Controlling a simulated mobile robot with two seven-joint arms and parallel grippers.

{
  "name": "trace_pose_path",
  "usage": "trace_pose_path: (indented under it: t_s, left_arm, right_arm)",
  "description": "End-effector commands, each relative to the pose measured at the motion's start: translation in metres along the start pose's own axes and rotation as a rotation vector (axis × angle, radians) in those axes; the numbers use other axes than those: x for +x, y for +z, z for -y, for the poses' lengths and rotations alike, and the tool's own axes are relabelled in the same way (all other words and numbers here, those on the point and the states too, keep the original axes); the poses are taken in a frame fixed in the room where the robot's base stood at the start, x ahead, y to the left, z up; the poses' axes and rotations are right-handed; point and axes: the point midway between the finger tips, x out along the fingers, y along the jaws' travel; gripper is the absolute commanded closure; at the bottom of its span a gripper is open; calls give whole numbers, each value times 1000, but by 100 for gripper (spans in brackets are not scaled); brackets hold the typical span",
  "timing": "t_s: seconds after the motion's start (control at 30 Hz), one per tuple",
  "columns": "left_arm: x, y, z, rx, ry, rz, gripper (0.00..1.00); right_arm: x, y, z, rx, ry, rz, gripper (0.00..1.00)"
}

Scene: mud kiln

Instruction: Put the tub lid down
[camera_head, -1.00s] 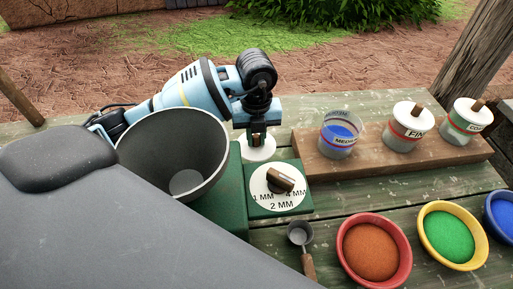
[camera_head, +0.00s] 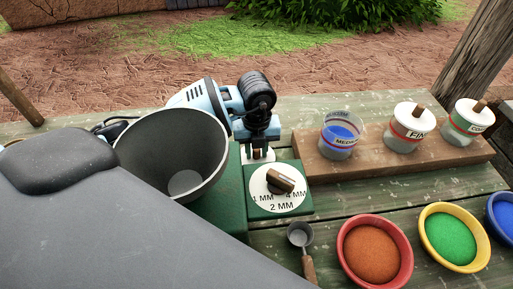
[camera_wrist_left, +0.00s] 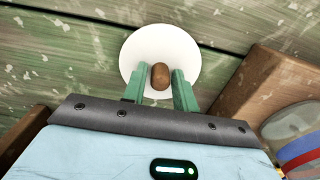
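The tub lid (camera_head: 268,157) is a white disc with a brown knob. It is at the back edge of the green kiln-side box, largely hidden by my left gripper in the head view. In the left wrist view, the lid (camera_wrist_left: 160,45) appears over the green planks, with its knob (camera_wrist_left: 160,75) between the two fingers. My left gripper (camera_head: 258,152) points down at the knob. Its fingers (camera_wrist_left: 160,88) stand on either side with narrow gaps, so it looks slightly open. The uncovered tub (camera_head: 341,137), marked MEDIUM, holds blue powder. My right gripper is out of view.
Two lidded tubs (camera_head: 403,128) (camera_head: 467,122) stand on the wooden block (camera_head: 370,168). The dark hopper (camera_head: 165,145) and dial (camera_head: 279,188) are close by my left gripper. A scoop (camera_head: 301,236) and red, yellow and blue bowls (camera_head: 372,250) (camera_head: 453,235) (camera_head: 501,215) are in front.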

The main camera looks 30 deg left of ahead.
Motion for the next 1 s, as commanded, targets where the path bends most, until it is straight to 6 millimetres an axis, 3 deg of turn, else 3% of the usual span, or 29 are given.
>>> trace_pose_path:
  t_s: [0.1,0.47,1.0]
  left_arm:
    - [0,0,0,0,1,0,60]
    - [-7,0,0,0,0,1,60]
    - [-103,1,0,0,-2,3,60]
  right_arm:
    - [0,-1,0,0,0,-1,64]
    - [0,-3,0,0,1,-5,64]
    - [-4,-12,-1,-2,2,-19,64]
